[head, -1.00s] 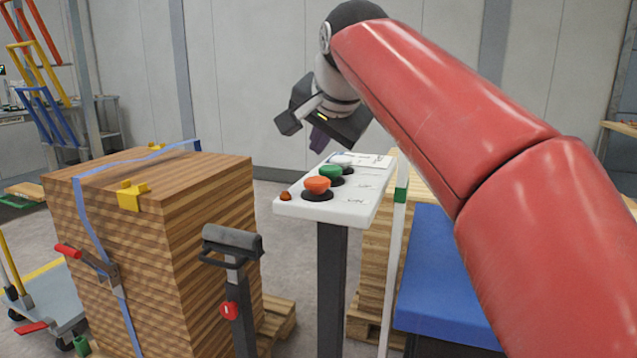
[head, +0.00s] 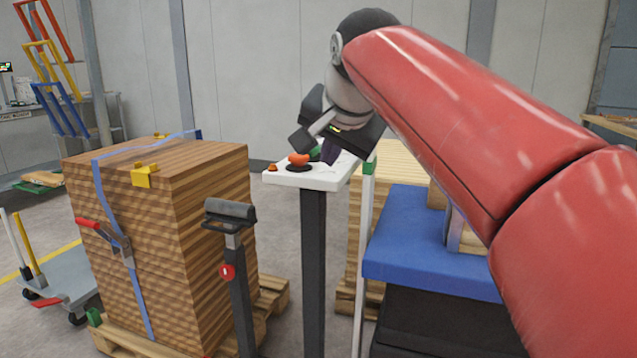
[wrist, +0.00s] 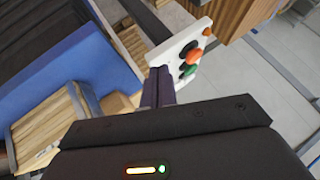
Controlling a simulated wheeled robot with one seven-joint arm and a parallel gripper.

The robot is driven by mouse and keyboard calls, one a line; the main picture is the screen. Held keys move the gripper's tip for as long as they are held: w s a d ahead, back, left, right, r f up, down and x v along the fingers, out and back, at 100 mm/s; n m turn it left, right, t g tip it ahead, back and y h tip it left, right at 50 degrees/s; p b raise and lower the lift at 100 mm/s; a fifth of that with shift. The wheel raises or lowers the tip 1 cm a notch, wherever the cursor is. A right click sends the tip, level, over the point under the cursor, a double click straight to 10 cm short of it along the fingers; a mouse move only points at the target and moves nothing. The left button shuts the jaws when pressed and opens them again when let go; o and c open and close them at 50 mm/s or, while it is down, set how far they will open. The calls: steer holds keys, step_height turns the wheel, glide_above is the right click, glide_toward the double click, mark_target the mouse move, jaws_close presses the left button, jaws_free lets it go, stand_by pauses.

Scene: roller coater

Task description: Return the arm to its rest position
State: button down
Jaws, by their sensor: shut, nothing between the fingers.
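My red arm reaches in from the right of the head view. My gripper (head: 328,152) hangs over the back right part of a white control panel (head: 300,181) on a dark post. Its dark fingers are shut with nothing between them; they also show in the wrist view (wrist: 158,87). The panel carries an orange button (head: 298,159), a small orange lamp (head: 272,168) and a green button (head: 315,153) partly hidden by my gripper. In the wrist view the fingertips overlap the panel's edge (wrist: 165,55); I cannot tell whether they touch it.
A strapped stack of wooden boards (head: 160,250) stands on a pallet at left. A roller stand (head: 230,215) is in front of the panel. A blue-topped table (head: 420,265) holds wooden pieces below my arm. A cart (head: 50,280) stands at far left.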

steer(key=s+d+f+n+g, duration=0.1)
steer(key=s+d+f, duration=0.3)
steer(key=s+f, duration=0.3)
steer(key=s+d+f+n+g+h, duration=0.1)
steer(key=s+d+f+n, duration=0.1)
steer(key=s+d+f, duration=0.3)
steer(key=s+d+f+n+g+h, duration=0.1)
steer(key=s+d+f, duration=0.3)
steer(key=s+f, duration=0.7)
step_height(320, 180, down, 6)
steer(key=shift+s+d+f+n, duration=0.1)
steer(key=shift+s+d+n, duration=0.15)
steer(key=shift+n, duration=0.35)
